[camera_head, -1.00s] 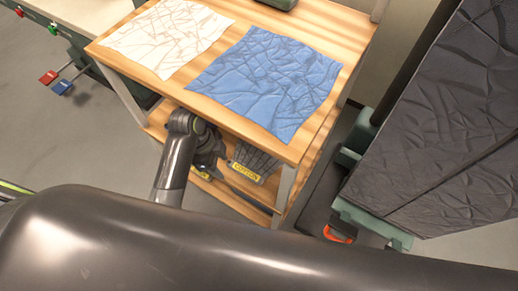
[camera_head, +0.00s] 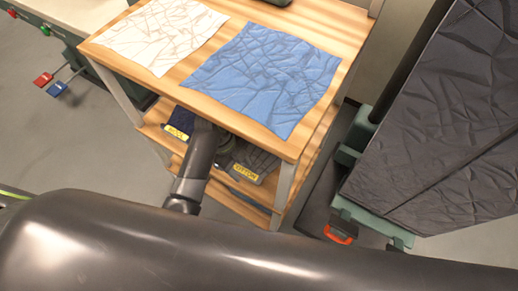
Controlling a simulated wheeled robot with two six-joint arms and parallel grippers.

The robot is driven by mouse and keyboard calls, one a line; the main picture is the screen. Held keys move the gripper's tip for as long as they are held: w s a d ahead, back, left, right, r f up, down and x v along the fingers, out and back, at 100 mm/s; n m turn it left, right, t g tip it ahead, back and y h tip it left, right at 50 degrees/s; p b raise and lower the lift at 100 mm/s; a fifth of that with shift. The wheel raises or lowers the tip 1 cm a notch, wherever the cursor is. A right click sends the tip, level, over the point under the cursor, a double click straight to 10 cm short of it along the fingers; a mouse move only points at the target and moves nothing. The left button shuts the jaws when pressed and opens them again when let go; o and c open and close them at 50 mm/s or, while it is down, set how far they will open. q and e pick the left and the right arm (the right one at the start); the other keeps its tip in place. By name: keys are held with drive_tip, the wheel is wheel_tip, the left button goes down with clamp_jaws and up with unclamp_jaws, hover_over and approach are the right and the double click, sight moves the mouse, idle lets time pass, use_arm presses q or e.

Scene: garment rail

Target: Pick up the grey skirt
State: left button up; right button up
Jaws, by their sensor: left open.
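A grey folded garment with a yellow label reading "COTTON" (camera_head: 262,163) lies on the shelf under the wooden tabletop; it looks like the grey skirt. My left gripper (camera_head: 228,148) reaches in under the table edge, at the left side of this garment. It is open, but my own wrist hides much of its jaws. I cannot tell whether a finger touches the cloth. My right gripper is not in view.
A white cloth (camera_head: 160,35) and a blue cloth (camera_head: 262,68) lie on the wooden tabletop (camera_head: 322,120), above the shelf. A dark blue folded item (camera_head: 182,119) with a yellow label lies left of my gripper. A large dark creased panel (camera_head: 440,130) stands at the right.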

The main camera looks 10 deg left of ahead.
use_arm(q)
drive_tip(key=shift+f, duration=0.25)
idle(0.4)
clamp_jaws()
